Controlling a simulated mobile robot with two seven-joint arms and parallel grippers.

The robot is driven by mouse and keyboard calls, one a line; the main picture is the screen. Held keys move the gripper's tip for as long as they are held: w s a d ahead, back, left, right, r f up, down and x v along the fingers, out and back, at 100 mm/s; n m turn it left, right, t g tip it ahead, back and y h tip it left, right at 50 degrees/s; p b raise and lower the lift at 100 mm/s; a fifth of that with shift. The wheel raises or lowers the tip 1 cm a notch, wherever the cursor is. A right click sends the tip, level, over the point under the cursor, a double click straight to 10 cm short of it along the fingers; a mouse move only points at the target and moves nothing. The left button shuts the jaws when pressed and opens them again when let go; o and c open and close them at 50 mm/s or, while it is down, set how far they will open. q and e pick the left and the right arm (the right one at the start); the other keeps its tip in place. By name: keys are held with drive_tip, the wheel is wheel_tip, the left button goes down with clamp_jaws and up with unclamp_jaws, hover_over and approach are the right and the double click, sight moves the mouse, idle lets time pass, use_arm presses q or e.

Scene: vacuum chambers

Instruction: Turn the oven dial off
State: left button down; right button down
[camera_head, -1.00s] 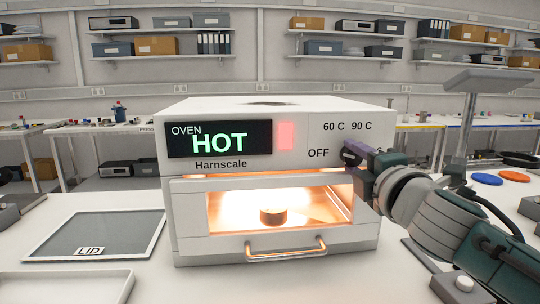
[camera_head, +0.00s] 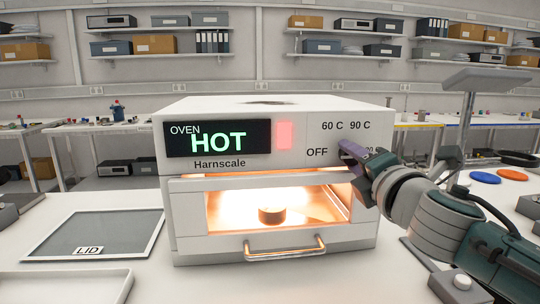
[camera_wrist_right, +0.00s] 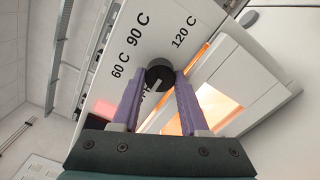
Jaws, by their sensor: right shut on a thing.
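The white oven (camera_head: 190,230) stands on the bench. Its display reads HOT in green, beside a lit pink-red panel. The round black dial (camera_wrist_right: 159,74) shows in the right wrist view, with the labels 60 C, 90 C and 120 C around it. The OFF label (camera_head: 317,153) is clear in the head view and mostly hidden in the wrist view. My right gripper (camera_head: 350,151) is shut on the dial, with its purple fingers on either side in the wrist view (camera_wrist_right: 160,88). I cannot clearly tell where the dial points. My left gripper is out of view.
The oven window glows around a small round dark object (camera_head: 271,215). A bar handle (camera_head: 285,248) juts out below. A LID panel (camera_head: 98,240) and a white tray (camera_head: 75,287) lie at left.

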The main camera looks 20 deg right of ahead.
drive_tip(key=shift+c, duration=2.1)
unclamp_jaws()
drive_tip(key=shift+f, duration=0.1)
